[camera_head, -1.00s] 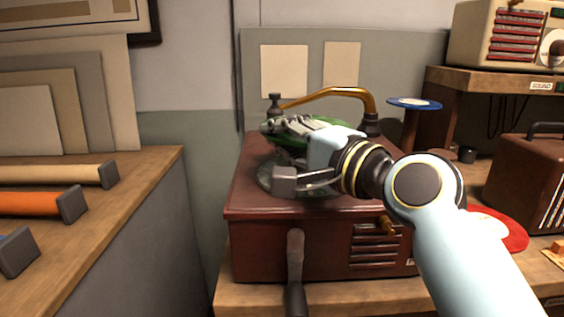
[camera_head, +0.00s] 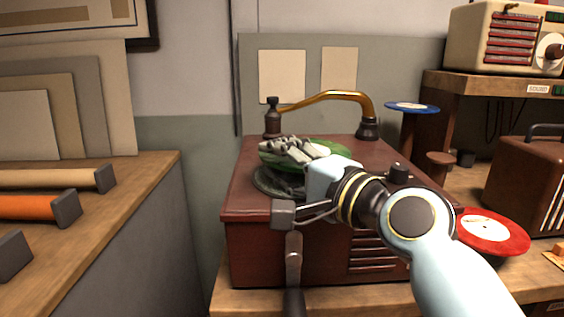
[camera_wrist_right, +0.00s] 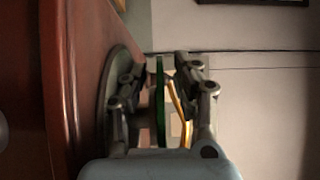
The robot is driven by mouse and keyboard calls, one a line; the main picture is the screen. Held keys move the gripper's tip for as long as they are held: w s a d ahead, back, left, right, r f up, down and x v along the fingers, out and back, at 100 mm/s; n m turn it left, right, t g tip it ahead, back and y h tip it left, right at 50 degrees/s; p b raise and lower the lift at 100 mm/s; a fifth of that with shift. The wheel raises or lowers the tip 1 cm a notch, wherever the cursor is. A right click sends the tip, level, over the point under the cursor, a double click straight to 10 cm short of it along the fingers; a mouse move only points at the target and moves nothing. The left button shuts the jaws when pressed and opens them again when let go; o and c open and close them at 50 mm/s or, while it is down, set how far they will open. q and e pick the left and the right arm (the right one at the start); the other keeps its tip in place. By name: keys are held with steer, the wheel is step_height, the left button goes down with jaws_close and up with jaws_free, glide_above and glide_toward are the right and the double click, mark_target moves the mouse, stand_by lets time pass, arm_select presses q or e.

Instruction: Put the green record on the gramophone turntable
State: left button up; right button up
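The green record (camera_head: 328,148) is above the dark platter (camera_head: 262,183) of the red-brown gramophone (camera_head: 250,207). My right gripper (camera_head: 290,148) is over the platter and hides part of both. In the right wrist view, the green record (camera_wrist_right: 160,100) shows edge-on between the fingers of my right gripper (camera_wrist_right: 160,75). A gap shows on each side of it, so the gripper looks open around it. The record looks apart from the platter (camera_wrist_right: 116,75), with its face roughly parallel to it. My left gripper is not in view.
The brass tonearm (camera_head: 330,96) arches behind the platter. A crank (camera_head: 294,262) stands at the gramophone's front. A red record (camera_head: 495,232) and a blue record (camera_head: 412,107) are on the right. A counter with rolls (camera_head: 50,207) is on the left.

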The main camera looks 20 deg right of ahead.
steer(key=shift+r, duration=0.2)
steer(key=v, duration=1.2)
steer(key=shift+f, duration=0.15)
